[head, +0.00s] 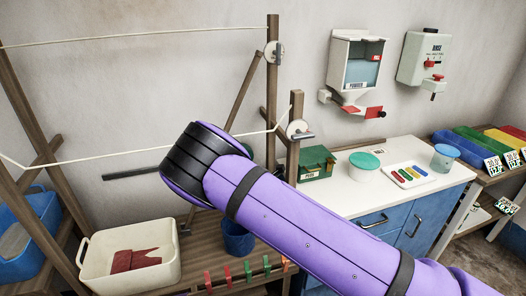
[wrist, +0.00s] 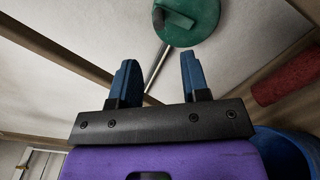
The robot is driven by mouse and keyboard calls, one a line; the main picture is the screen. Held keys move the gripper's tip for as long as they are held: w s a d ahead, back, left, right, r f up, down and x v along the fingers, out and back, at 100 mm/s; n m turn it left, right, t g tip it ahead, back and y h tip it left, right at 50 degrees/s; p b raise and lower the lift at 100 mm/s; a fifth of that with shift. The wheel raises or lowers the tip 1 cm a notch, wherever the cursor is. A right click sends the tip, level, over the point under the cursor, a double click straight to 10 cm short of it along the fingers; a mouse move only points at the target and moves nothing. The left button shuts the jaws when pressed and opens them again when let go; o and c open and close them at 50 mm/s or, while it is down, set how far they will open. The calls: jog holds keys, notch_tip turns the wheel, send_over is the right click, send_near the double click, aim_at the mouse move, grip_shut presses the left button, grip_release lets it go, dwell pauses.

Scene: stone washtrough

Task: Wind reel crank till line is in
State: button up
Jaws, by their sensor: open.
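In the head view, two pale reels sit on wooden posts, an upper reel (head: 273,53) and a lower reel (head: 298,130). A grey lever (head: 305,136) shows at the lower reel. A cream upper line (head: 130,36) runs nearly straight; a lower line (head: 150,160) bends near its left end. My gripper is hidden behind my purple arm in the head view. In the wrist view my gripper (wrist: 157,82) is open, with nothing between its blue fingers. Beyond them show a green disc (wrist: 203,22) and a grey rod (wrist: 158,62); I cannot tell whether these belong to a reel.
A cream tub (head: 105,275) with red cloth, a blue basket (head: 40,225) and a blue bucket (head: 238,240) stand low. A white counter (head: 330,205) holds a green box (head: 316,163) and a round tub (head: 364,167). A red cylinder (wrist: 287,80) shows right in the wrist view.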

jog(key=x, duration=1)
jog(key=shift+w+r, duration=0.15)
jog(key=shift+w, duration=0.25)
jog(key=shift+d, duration=0.1)
grip_shut()
